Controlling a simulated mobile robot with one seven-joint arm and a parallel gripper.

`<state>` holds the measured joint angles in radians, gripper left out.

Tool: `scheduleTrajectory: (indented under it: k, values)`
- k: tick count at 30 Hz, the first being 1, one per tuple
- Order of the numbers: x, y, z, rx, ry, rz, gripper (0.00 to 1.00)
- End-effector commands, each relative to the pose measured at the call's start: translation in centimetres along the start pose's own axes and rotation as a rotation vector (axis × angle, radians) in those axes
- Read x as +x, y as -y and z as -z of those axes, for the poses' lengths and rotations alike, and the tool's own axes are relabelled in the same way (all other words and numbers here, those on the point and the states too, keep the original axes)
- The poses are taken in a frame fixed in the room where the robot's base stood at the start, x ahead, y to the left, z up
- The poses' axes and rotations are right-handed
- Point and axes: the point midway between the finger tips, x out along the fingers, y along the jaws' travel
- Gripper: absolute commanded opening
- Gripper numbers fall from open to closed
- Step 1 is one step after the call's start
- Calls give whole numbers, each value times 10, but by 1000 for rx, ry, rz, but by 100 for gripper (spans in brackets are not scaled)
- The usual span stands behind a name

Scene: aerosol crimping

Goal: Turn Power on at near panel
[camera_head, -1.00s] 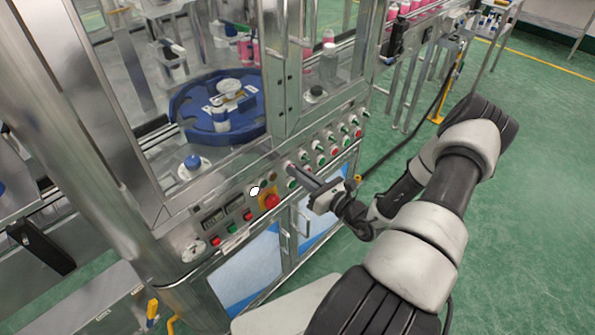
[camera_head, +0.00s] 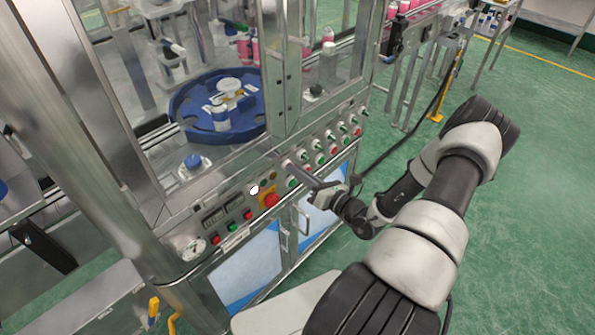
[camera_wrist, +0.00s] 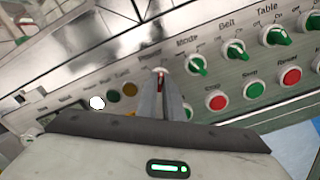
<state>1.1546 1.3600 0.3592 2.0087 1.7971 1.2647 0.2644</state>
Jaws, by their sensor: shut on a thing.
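The near panel (camera_head: 228,213) is a sloped metal strip on the front of the machine, with knobs, buttons and displays. In the wrist view, the Power knob (camera_wrist: 160,71) is under its "Power" label, left of the green Mode knob (camera_wrist: 197,66). My gripper (camera_wrist: 163,82) is shut on the Power knob; its narrow fingers hide most of it, with a bit of red showing between them. In the head view, my gripper (camera_head: 288,165) reaches the panel from the right. The knob's pointing direction is hard to tell.
Beside the Power knob are a white round lamp (camera_wrist: 97,103), dark and amber lamps, and an orange-red emergency stop (camera_head: 270,199). Green Belt (camera_wrist: 235,50) and Table (camera_wrist: 275,36) knobs and red and green buttons lie to the right. Green floor is open at right.

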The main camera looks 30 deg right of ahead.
Motion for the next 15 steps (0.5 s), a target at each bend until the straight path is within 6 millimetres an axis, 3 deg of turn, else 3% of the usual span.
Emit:
scheduleTrajectory:
  k: [3, 4, 7, 15]
  values:
    - [-1, 0, 1, 3, -2, 2, 0]
    - [-1, 0, 1, 3, -2, 2, 12]
    - [-1, 0, 1, 2, -2, 2, 26]
    - [-1, 0, 0, 1, 0, 1, 26]
